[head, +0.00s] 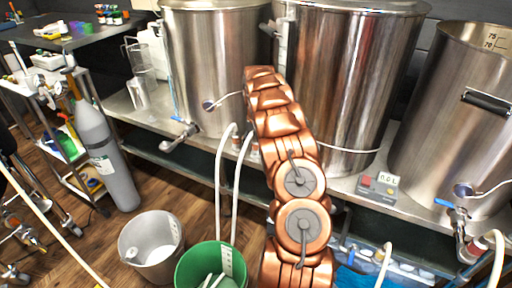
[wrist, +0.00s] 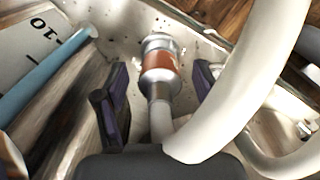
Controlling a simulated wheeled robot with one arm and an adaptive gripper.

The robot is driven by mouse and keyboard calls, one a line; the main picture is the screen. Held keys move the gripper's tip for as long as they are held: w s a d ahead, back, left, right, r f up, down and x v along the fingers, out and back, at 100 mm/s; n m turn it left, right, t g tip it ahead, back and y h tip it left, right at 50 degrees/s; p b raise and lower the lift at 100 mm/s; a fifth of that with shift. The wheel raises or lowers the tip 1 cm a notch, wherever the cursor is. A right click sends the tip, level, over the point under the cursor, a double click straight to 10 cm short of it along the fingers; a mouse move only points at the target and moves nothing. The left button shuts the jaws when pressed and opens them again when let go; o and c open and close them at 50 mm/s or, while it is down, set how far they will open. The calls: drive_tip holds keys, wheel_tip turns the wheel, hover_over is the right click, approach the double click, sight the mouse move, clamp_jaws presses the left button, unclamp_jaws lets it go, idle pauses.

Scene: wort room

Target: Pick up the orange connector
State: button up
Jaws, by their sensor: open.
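The orange connector (wrist: 160,68) shows in the wrist view as an orange band between silvery metal collars. A pale hose runs down from it toward my gripper's body. My gripper (wrist: 160,76) is open, with one dark purple finger to the left of the connector and one to the right. Gaps show on both sides, so the fingers do not appear to grip it. In the head view my arm hides the gripper. Orange-banded hose ends show beside the arm (head: 236,143), but I cannot tell which one is between my fingers.
A thick white hose (wrist: 245,75) crosses close on the right in the wrist view. A blue rod (wrist: 45,80) lies at left. Large steel kettles (head: 345,80) stand behind my arm. A green bucket (head: 190,262) and a grey bucket (head: 128,240) stand on the floor.

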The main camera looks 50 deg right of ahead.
drive_tip(key=shift+f, duration=0.35)
drive_tip(key=c, duration=1.3)
